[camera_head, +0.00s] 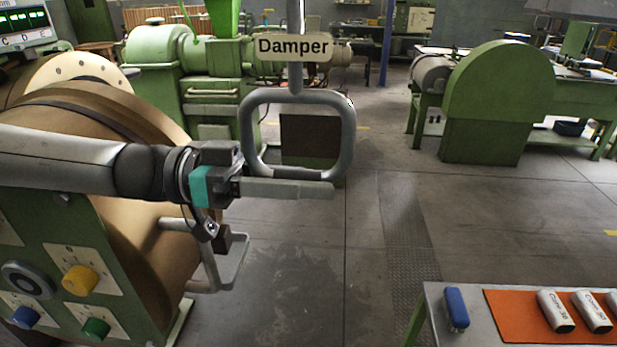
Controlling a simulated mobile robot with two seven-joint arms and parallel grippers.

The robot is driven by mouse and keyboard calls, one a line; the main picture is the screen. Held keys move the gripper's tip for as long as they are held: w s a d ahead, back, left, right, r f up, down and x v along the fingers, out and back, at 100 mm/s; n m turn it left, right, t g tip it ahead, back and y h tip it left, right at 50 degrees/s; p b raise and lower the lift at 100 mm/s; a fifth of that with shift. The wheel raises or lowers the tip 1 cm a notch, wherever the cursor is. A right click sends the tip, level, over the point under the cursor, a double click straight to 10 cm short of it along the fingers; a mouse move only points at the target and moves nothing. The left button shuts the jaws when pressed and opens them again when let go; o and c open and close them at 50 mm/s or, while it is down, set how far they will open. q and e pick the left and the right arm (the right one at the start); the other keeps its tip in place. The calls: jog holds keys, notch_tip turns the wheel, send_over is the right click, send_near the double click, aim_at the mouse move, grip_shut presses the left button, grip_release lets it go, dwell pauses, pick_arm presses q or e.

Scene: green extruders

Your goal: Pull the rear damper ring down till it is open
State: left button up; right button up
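A grey, rounded-square damper ring (349,130) hangs upright from a vertical rod at the centre. A cream sign reading "Damper" (293,46) sits on the rod just above it. My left arm comes in from the left, and my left gripper (318,189) lies level across the lower part of the ring. Its fingers overlap or pass just below the ring's bottom bar in the picture. I see the fingers side-on, so I cannot tell whether they are apart or touch the bar. My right gripper is not in view.
A green machine with a large brown drum (150,240) and coloured knobs stands close at the left. A grey bent-bar handle (236,268) sticks out below my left gripper. A table at the lower right holds an orange mat (513,318). The floor between is free.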

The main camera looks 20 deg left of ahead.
pick_arm(q)
jog(key=o, duration=0.4)
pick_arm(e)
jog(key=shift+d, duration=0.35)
pick_arm(q)
jog(key=shift+r, duration=0.1)
jog(key=shift+r+p, duration=0.3)
jog(key=shift+r, duration=0.4)
notch_tip(320, 180, up, 18)
jog(key=p, duration=0.2)
jog(key=shift+r, duration=0.2)
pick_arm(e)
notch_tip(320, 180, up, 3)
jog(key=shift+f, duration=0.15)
